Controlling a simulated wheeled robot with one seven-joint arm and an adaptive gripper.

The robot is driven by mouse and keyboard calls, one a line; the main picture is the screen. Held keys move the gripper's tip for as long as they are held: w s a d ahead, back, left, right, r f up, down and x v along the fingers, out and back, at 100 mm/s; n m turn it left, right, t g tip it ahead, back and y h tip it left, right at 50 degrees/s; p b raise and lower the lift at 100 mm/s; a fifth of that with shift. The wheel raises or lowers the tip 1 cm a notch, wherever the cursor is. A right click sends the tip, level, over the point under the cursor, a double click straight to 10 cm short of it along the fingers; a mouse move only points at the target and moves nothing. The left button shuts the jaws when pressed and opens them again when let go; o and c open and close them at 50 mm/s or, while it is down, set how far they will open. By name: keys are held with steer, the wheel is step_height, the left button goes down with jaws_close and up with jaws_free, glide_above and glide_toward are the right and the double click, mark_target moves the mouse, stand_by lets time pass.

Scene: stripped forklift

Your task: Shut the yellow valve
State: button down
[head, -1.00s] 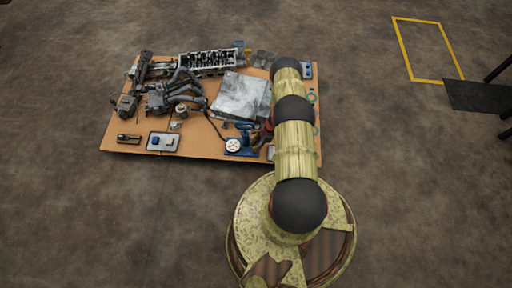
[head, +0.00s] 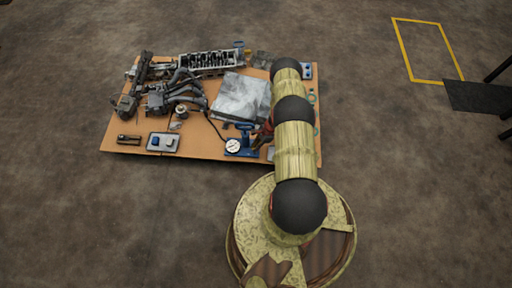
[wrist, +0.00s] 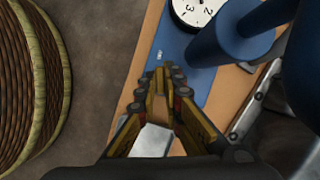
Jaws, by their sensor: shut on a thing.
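My gripper (wrist: 163,80) points down at the blue base of the gauge tool in the wrist view, with its yellow and black fingers drawn together at the tips. A small bit of yellow between the tips looks like the yellow valve, but the fingers hide nearly all of it and I cannot tell its angle. The blue gauge tool (head: 241,146), with a white dial, stands near the board's front edge in the head view. Its dial (wrist: 197,12) and blue cylinder show just past the fingertips in the wrist view. In the head view my arm hides the gripper's tips.
The tan board (head: 205,138) carries a grey sheet-like block (head: 240,97), a dark manifold (head: 178,95) and a cylinder head (head: 207,63). A small grey tray (head: 163,142) lies at the front left. Open floor surrounds the board.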

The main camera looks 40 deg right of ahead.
steer(key=shift+r+m+t+h+p, duration=0.15)
steer(key=shift+m+t+h+p, duration=0.2)
steer(key=shift+m+p, duration=0.7)
steer(key=shift+m+t+p, duration=0.35)
steer(key=shift+m, duration=0.7)
steer(key=shift+h, duration=0.25)
steer(key=c, duration=1.9)
jaws_free()
steer(key=shift+s, duration=0.1)
steer(key=v, duration=1.1)
steer(key=shift+d+r, duration=0.1)
steer(key=shift+r, duration=0.25)
